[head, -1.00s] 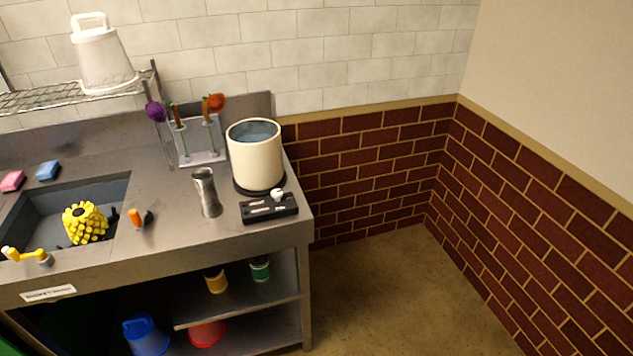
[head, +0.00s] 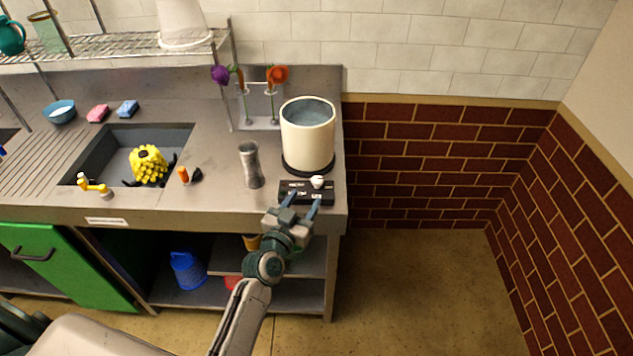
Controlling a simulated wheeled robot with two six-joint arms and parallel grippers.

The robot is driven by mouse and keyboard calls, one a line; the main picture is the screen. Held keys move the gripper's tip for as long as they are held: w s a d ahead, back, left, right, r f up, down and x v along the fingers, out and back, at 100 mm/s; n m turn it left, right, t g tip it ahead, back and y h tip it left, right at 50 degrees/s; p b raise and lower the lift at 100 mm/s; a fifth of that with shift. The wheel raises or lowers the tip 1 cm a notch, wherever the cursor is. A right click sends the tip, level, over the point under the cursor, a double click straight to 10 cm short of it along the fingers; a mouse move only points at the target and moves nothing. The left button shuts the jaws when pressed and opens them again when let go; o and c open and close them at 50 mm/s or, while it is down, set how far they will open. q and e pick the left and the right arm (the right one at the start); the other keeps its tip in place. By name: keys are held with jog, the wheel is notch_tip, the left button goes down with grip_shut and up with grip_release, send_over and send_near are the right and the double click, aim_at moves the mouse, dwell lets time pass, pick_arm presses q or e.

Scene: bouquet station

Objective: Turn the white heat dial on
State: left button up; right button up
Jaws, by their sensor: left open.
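The white heat dial (head: 317,181) sits on the right part of a black control panel (head: 325,197) at the counter's front right corner. Behind the panel, a cream pot (head: 308,137) with bluish contents stands on a black round base. My left gripper (head: 304,200) is open, its two fingers pointing at the panel. The fingertips are at the panel's front, just below the dial in the picture; I cannot tell whether they touch the panel. The dial is not between the fingers. My right gripper is not in view.
A metal vase (head: 251,165) stands left of the panel. An orange-handled tool (head: 184,175) lies by the sink, which holds a yellow bumpy object (head: 148,163). Behind are flowers in a rack (head: 262,122). The floor right of the counter (head: 410,270) is clear.

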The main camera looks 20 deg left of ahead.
aim_at(315, 184)
pick_arm(q)
jog(key=w, duration=0.6)
jog(key=shift+w+d+p, duration=0.15)
jog(key=shift+d+p, duration=0.25)
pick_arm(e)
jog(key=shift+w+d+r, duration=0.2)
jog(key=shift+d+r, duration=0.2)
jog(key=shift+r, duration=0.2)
pick_arm(q)
jog(key=shift+c, duration=0.4)
